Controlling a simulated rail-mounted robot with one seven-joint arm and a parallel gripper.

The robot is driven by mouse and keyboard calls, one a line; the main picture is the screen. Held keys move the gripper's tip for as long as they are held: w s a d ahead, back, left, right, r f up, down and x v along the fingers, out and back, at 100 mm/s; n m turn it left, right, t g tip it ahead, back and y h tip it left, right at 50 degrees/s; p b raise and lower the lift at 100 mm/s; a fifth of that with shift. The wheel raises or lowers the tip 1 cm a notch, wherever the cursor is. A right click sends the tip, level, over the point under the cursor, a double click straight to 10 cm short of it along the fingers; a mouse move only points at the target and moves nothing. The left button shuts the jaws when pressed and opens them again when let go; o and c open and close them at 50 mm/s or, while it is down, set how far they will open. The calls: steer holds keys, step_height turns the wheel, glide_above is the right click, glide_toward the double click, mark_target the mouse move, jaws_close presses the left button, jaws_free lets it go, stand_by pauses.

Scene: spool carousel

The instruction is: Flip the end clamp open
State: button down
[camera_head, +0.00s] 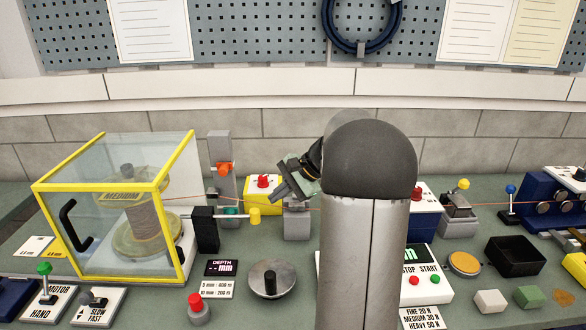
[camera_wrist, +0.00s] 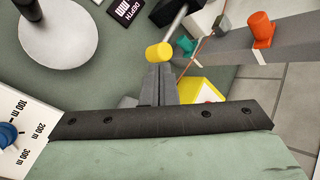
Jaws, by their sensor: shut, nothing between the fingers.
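No part is labelled as the end clamp, and I cannot tell for sure which one it is. An orange piece (camera_head: 223,168) sits on a grey post; it also shows in the wrist view (camera_wrist: 262,30). Below it is a small teal piece (camera_wrist: 186,45). A yellow-tipped rod (camera_head: 254,215) sticks out from a black block (camera_head: 205,229). My gripper (camera_head: 278,193) is shut and empty, pointing down-left. In the wrist view its fingertips (camera_wrist: 160,68) appear just below the yellow tip (camera_wrist: 158,53); contact cannot be told. A yellow-knobbed lever (camera_head: 463,185) stands on a grey stand at right.
A clear yellow-framed box (camera_head: 110,190) encloses a spool at left. A thin wire runs right from it. A yellow box with a red button (camera_head: 263,184) is behind my gripper. A round grey disc (camera_head: 271,279) and a red button (camera_head: 196,306) stand in front. My arm hides the middle.

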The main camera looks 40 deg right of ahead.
steer(key=d+r+m+t, duration=0.2)
steer(key=d+m+t, duration=0.3)
steer(key=d, duration=1.4)
steer(key=shift+d+h+p, duration=0.3)
steer(key=shift+p, duration=0.05)
steer(key=shift+w+f, duration=0.1)
steer(key=p+x, duration=0.2)
steer(key=x, duration=0.7)
steer(key=shift+w+a+f+p, duration=0.2)
steer(key=shift+w+p, duration=0.1)
steer(key=shift+p, duration=0.1)
steer(key=shift+s+a+f+b, duration=0.1)
steer(key=shift+f+b, duration=0.05)
steer(key=shift+b, duration=0.75)
steer(key=shift+t+b, duration=0.3)
steer(key=shift+b, duration=0.25)
